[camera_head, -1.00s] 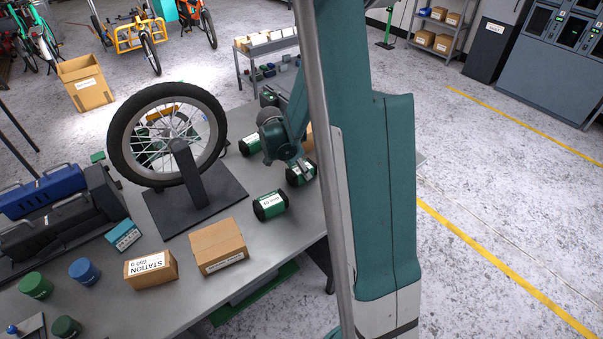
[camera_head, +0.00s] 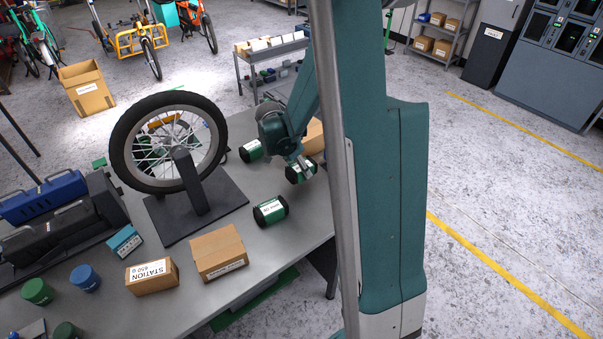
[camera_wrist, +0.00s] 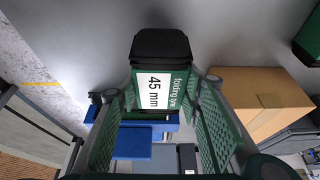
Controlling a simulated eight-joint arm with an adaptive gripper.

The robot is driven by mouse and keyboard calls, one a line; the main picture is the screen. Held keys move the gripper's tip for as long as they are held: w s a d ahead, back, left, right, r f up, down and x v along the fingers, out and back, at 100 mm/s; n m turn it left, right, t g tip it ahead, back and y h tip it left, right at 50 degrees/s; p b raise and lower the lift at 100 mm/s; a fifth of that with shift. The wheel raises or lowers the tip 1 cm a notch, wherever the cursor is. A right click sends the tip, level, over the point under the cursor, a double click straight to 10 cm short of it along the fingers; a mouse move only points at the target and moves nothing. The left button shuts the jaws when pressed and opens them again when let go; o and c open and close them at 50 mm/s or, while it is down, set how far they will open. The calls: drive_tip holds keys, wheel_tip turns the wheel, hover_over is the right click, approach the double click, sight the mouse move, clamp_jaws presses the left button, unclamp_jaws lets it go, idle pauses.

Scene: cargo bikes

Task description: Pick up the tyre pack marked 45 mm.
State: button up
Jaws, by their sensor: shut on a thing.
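The tyre pack marked 45 mm (camera_wrist: 152,88) is a green and black pack with a white label; "folding tyre" and "45 mm" read sideways in the wrist view. My gripper (camera_wrist: 158,110) is shut on it, with a green ribbed finger on each side. In the head view my gripper (camera_head: 302,163) holds the pack (camera_head: 298,173) at the table's right part. It seems slightly above the tabletop, but the gap is hard to see. Two similar packs lie on the table, one nearer the front (camera_head: 270,210) and one to the left (camera_head: 251,151).
A wheel (camera_head: 119,148) on a stand is left of the packs. Cardboard boxes stand in front (camera_head: 218,252) and behind my gripper (camera_head: 314,135). In the wrist view a box (camera_wrist: 250,95) is close on the right. Grey table (camera_head: 235,225) is bare between the packs and stand.

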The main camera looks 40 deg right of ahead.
drive_tip(key=shift+r+p, duration=0.3)
drive_tip(key=shift+r, duration=2.7)
